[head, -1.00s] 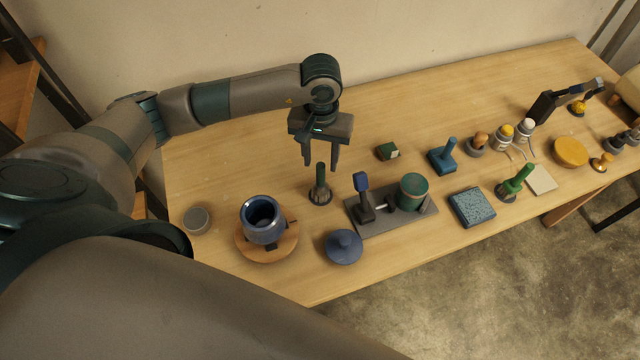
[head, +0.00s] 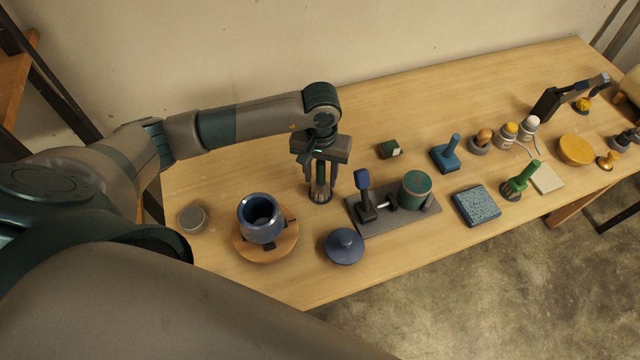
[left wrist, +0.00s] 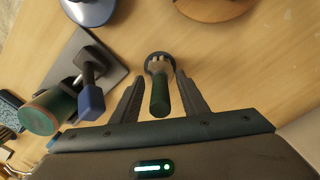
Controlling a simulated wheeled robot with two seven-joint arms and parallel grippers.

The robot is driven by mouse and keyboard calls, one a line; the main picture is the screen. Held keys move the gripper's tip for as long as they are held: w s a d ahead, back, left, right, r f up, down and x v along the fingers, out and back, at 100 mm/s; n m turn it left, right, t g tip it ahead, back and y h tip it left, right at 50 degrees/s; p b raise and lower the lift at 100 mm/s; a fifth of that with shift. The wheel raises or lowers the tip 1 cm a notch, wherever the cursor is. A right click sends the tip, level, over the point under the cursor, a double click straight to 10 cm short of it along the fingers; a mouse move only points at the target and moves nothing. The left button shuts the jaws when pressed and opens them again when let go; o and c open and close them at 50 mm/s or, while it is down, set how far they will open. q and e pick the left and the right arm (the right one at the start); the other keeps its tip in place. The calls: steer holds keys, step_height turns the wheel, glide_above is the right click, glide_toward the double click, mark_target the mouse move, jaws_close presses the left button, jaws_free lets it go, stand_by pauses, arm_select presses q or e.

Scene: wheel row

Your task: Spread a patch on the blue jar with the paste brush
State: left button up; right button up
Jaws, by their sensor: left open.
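The blue jar (head: 259,231) stands upright and open on a round wooden wheel (head: 288,243), left of my left gripper. My left gripper (head: 321,184) points down over a brush with a dark green handle (left wrist: 160,97), upright in a small dark round holder (head: 320,196). In the left wrist view the open fingers are on either side of the handle, with a gap on each side. I cannot tell whether this is the paste brush; its bristles are hidden. My right gripper is not in view.
A grey plate (head: 384,217) with a dark blue-topped tool (head: 363,190) and a green canister (head: 415,190) stands close right of the gripper. A blue lid (head: 345,247) lies in front. A grey cup (head: 192,218) is at left. Several tools stand farther right.

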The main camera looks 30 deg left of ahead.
mark_target(321, 162)
arm_select(q)
steer(key=shift+c, duration=0.2)
jaws_close()
steer(key=shift+r, duration=0.15)
steer(key=shift+r+p, duration=0.95)
steer(key=shift+r, duration=2.4)
steer(key=shift+r, duration=0.1)
